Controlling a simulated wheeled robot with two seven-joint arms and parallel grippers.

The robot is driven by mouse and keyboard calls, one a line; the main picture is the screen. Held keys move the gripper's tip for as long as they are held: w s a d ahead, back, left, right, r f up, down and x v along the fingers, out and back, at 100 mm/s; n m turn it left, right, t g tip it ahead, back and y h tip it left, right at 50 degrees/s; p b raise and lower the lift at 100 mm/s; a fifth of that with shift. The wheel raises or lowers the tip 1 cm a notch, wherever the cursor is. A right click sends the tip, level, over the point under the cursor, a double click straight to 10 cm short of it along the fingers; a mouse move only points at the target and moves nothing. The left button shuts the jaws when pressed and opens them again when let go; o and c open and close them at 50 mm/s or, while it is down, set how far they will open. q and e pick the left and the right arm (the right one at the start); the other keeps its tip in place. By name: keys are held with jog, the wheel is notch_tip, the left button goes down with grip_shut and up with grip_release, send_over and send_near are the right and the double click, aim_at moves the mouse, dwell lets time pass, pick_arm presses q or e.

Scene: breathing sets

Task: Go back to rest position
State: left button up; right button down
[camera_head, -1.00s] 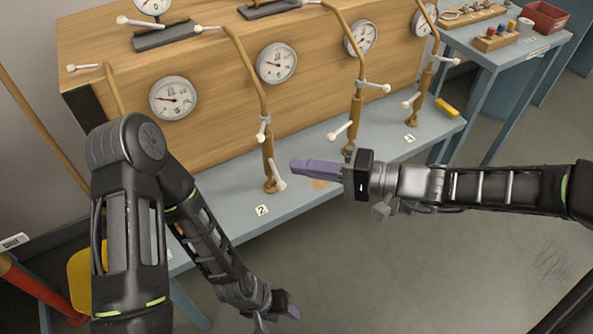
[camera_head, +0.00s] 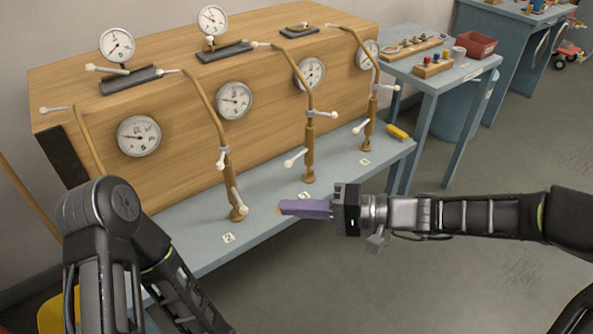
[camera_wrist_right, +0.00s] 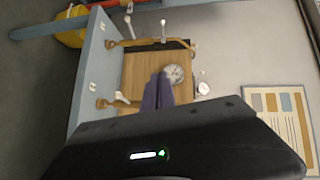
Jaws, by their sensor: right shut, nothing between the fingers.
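My right gripper (camera_head: 283,208) reaches in from the right in the head view. Its purple fingers are closed together and empty, in front of the breathing-set bench (camera_head: 190,232). The same fingers (camera_wrist_right: 160,78) show in the right wrist view, pointing toward the wooden panel. My left arm (camera_head: 110,230) comes in at the lower left of the head view, and its gripper is below the frame's edge.
A wooden cabinet (camera_head: 185,152) with several gauges, bent pipes and white-handled valves stands on the blue-grey bench. A side table (camera_head: 440,85) with a red bin (camera_head: 475,45) stands at the right. The floor (camera_head: 440,280) in front is open.

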jog(key=s+d+f+m+h+p, duration=0.15)
jog(key=d+f+h, duration=0.25)
jog(key=f, duration=0.6)
jog(key=s+d+f+m+h, duration=0.2)
jog(key=s+d+f+h, duration=0.1)
jog(key=f, duration=0.6)
jog(key=s+d+f+m+h, duration=0.15)
jog(key=d+f+h, duration=0.25)
jog(key=f, duration=0.6)
jog(key=s+a+f+n+g+h+p, duration=0.1)
jog(key=s+f, duration=0.5)
jog(key=s, duration=0.7)
jog(key=n+g+p, duration=0.1)
jog(key=n, duration=0.1)
jog(key=shift+a+f+n+p, duration=0.2)
jog(key=shift+a+n+p, duration=0.1)
jog(key=shift+a, duration=0.05)
